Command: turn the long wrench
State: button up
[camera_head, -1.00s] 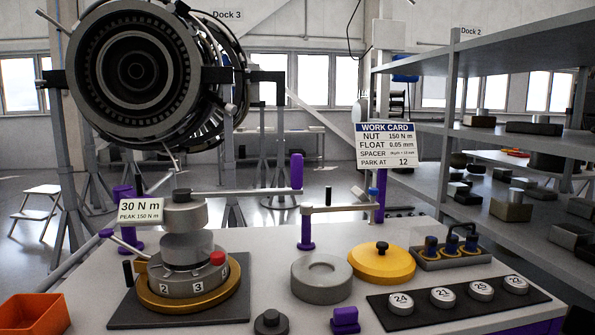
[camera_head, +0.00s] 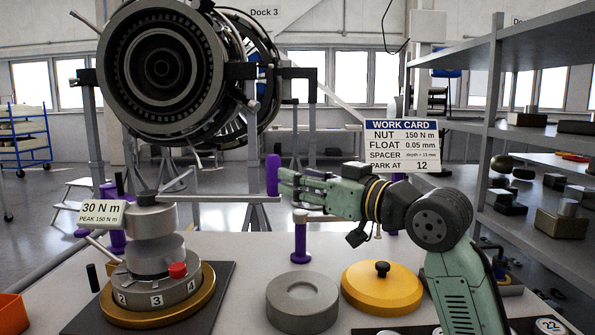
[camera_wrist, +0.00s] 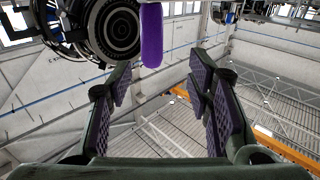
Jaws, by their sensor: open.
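The long wrench (camera_head: 220,199) is a thin grey bar. It runs level from the grey head on top of the round stack (camera_head: 155,258) to an upright purple handle (camera_head: 272,175) at its right end. My gripper (camera_head: 285,182) comes from the right, with its fingertips close beside the handle. In the wrist view my gripper (camera_wrist: 160,88) is open and empty. There the purple handle (camera_wrist: 151,38) stands beyond the fingertips, a little left of the middle of the gap. I cannot tell whether any finger touches it. A readout sign (camera_head: 102,213) shows 30 N m, peak 150 N m.
A short purple post (camera_head: 300,245) stands below my gripper. A grey ring (camera_head: 303,300) and a yellow disc (camera_head: 382,287) lie on the table (camera_head: 235,245). The work card (camera_head: 401,147) stands behind my arm. A shelf (camera_head: 500,130) is at the right.

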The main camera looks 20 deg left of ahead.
aim_at(274, 195)
jog(key=p+x, duration=0.1)
jog(key=x, duration=0.2)
jog(key=p+x, duration=0.1)
jog(key=x, duration=0.2)
jog(key=w+p+x, duration=0.1)
jog(key=x, duration=0.2)
jog(key=shift+w+f, duration=0.2)
jog(key=shift+f, duration=0.05)
grip_shut()
dwell(0.4)
